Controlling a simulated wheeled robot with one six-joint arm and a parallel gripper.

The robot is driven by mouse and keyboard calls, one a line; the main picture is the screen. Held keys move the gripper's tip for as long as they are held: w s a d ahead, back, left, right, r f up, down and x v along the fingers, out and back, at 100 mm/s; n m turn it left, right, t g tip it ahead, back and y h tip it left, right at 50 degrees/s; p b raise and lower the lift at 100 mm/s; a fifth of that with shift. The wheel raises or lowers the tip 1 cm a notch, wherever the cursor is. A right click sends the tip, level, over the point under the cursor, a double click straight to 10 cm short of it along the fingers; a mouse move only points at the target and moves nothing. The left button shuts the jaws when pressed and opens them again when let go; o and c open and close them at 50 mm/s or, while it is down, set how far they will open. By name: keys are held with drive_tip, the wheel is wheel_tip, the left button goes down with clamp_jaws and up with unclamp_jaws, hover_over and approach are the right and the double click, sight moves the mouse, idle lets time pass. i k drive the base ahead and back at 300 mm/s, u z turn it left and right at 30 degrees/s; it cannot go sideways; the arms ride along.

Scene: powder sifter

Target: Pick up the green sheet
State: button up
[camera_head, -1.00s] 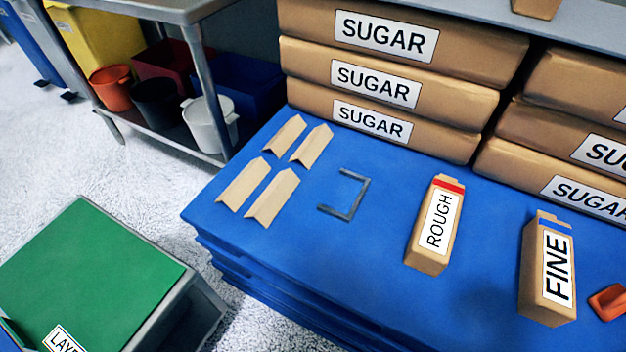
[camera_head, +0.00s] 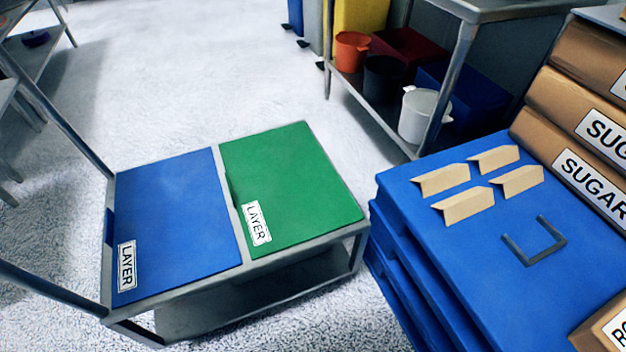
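The green sheet (camera_head: 294,186) lies flat on the right half of a grey metal cart (camera_head: 285,255). Nothing lies on top of the green sheet. My gripper is not in view.
A stack of blue slabs (camera_head: 450,285) stands right of the cart, bearing folded cardboard pieces (camera_head: 464,205) and a grey bracket (camera_head: 540,248). Sugar bags (camera_head: 580,130) are at right. A metal table (camera_head: 465,45) with buckets stands behind. The floor (camera_head: 190,80) behind the cart is clear.

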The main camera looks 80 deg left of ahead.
sight(284, 192)
drive_tip(key=z, duration=1.45)
drive_tip(key=i, duration=0.7)
drive_tip(key=u, duration=4.3)
drive_tip(key=i, duration=0.9)
drive_tip(key=u, duration=0.4)
